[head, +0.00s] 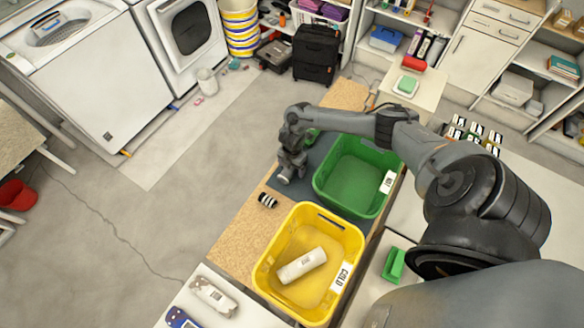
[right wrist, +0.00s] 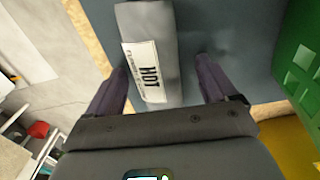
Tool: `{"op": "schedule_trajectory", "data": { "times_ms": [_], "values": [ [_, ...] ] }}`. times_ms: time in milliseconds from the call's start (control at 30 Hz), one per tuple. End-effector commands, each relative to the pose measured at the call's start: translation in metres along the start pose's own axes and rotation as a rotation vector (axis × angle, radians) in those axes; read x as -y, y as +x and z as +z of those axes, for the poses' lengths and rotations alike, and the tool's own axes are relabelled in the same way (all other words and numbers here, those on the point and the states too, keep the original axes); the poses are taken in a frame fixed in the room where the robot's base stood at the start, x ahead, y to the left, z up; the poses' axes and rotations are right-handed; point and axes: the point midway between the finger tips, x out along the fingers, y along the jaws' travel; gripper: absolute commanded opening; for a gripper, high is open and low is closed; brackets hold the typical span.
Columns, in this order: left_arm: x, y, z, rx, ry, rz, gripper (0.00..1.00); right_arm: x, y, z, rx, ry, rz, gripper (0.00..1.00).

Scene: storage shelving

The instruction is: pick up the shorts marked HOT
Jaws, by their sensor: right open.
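The shorts marked HOT (right wrist: 146,25) are a rolled grey bundle with a white HOT label, lying on a blue-grey mat (right wrist: 235,40) in the right wrist view. My right gripper (right wrist: 162,70) is open, with one finger on each side of the bundle. A gap shows on the right side; I cannot tell whether the left finger touches. In the head view my right gripper (head: 289,172) is over the mat left of the green basket, and the arm hides the shorts. My left gripper is not in view.
The green basket (head: 323,193) stands right of the mat. A yellow basket (head: 262,270) labelled COLD holds a white rolled item (head: 302,265). A small black-and-white striped roll (head: 267,200) lies on the tan board. Floor to the left is mostly clear.

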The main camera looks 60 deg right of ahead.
Motion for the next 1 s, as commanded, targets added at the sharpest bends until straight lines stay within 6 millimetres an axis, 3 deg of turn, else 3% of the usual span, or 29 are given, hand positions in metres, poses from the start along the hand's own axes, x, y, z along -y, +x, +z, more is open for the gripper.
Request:
{"op": "schedule_trajectory", "data": {
  "times_ms": [200, 633, 1000],
  "values": [
    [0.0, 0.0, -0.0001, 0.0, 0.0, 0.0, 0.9, -0.0001, 0.0004, 0.0, 0.0, 0.0, 0.0, 0.86],
    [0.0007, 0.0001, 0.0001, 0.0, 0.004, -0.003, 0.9, -0.0001, 0.0001, 0.0, 0.0, 0.0, 0.0, 0.21],
    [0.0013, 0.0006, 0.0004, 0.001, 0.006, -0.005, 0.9, -0.0005, -0.0039, 0.0002, 0.0, -0.001, 0.001, 0.21]
  ]
}}
